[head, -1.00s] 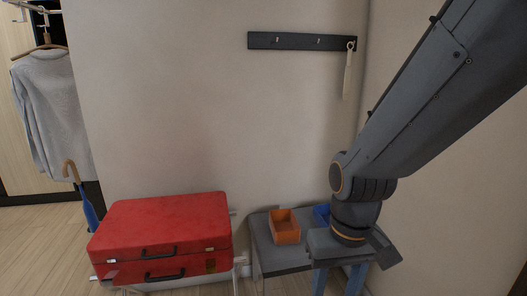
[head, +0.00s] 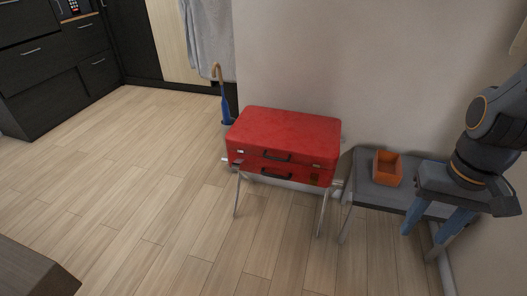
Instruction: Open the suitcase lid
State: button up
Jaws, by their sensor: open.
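The red suitcase (head: 262,164) rests on a folding metal rack, left of my gripper. Its lid (head: 287,130) is closed flat. A dark handle (head: 277,157) is on the lid's front and another dark handle (head: 275,174) is on the body just below. Small metal latches show on the front. My gripper (head: 422,236) is at the right, pointing down, with its two blue fingers apart and nothing between them. It appears in front of the grey bench, well clear of the suitcase.
An orange tray (head: 387,181) sits on the grey bench (head: 368,190) right of the suitcase. A blue umbrella (head: 226,104) stands behind the suitcase near hanging clothes. Dark cabinets (head: 62,60) are at the back left. A brown furniture corner (head: 35,275) is at lower left. The wooden floor between is clear.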

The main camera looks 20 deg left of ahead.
aim_at(279, 135)
jog(key=u, duration=0.95)
